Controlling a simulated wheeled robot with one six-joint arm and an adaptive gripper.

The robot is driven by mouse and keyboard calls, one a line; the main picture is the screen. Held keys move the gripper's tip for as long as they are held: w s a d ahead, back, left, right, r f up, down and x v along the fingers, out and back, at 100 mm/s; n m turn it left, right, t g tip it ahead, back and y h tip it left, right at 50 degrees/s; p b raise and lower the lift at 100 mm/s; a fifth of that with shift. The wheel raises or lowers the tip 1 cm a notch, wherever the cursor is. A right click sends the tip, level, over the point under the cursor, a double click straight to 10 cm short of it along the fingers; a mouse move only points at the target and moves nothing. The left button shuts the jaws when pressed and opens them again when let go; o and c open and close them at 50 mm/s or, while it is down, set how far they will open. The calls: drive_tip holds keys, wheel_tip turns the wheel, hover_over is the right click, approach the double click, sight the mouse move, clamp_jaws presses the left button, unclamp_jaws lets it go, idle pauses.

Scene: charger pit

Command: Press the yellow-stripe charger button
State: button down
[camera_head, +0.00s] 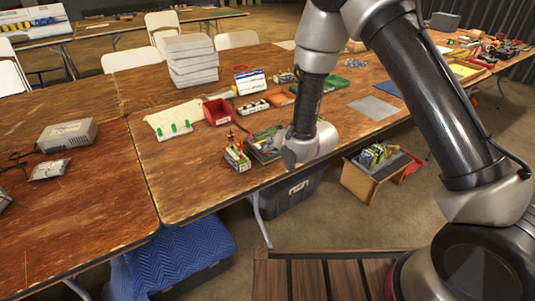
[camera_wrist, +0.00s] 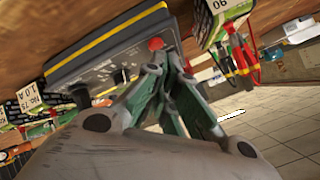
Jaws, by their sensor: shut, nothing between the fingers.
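The charger (camera_wrist: 110,50) is a dark box with a yellow stripe along its top edge, in the upper middle of the wrist view. In the head view the charger (camera_head: 262,146) is partly hidden behind my gripper at the table's front edge.
A red bin (camera_head: 217,112) and stacked white boxes (camera_head: 190,60) stand behind. The left table is mostly clear.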

drive_tip(key=shift+f, duration=0.35)
idle(0.5)
drive_tip(key=shift+r, duration=0.1)
drive_tip(key=shift+s+r, duration=0.1)
drive_tip(key=shift+r, duration=0.55)
drive_tip(key=r, duration=0.5)
drive_tip(key=shift+s+d, duration=0.3)
drive_tip(key=shift+s, duration=0.05)
drive_tip(key=shift+f, duration=0.1)
idle(0.6)
